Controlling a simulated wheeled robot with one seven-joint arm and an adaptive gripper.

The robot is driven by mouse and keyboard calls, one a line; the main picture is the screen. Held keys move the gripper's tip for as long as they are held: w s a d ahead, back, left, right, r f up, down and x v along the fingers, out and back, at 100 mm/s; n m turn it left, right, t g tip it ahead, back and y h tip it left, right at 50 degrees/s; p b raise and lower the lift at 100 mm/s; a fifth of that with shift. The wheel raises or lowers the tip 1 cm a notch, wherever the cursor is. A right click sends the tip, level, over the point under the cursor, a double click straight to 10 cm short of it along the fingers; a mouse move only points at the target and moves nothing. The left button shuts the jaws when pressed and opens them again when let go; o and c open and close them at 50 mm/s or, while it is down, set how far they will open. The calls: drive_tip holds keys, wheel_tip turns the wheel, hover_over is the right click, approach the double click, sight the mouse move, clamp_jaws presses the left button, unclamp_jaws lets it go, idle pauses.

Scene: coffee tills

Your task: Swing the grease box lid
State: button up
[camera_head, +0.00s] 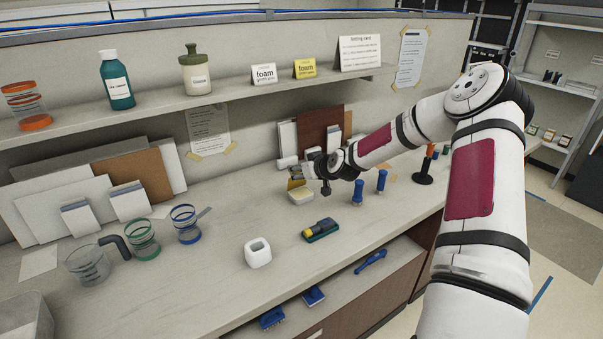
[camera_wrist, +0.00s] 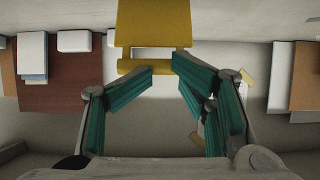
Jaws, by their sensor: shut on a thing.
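The grease box (camera_head: 301,197) is a small cream box on the counter towards the back wall. Its yellow lid (camera_head: 295,184) shows raised at the box's back left, just below my gripper (camera_head: 298,173). In the wrist view the yellow lid (camera_wrist: 152,24) fills the top middle, with a yellow lip along its lower edge. The teal-padded fingers of my gripper (camera_wrist: 162,69) close in on that lip from both sides and are shut on the lid. The hinge is hidden.
Two blue upright objects (camera_head: 358,192) (camera_head: 381,181) stand right of the box. Boards (camera_head: 320,130) lean on the wall behind, below a shelf (camera_head: 225,91).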

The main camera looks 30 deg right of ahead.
drive_tip(key=shift+w+d+f, duration=0.4)
drive_tip(key=shift+w+f, duration=0.05)
drive_tip(key=shift+f, duration=0.1)
drive_tip(key=shift+b, duration=0.35)
drive_tip(key=shift+w+f+b, duration=0.15)
drive_tip(key=shift+w+b, duration=0.35)
drive_tip(key=shift+w, duration=0.45)
drive_tip(key=o, duration=1.3)
drive_tip(key=shift+s, duration=0.1)
drive_tip(key=shift+c, duration=0.2)
drive_tip(key=shift+a, duration=0.15)
drive_tip(key=shift+r, duration=0.25)
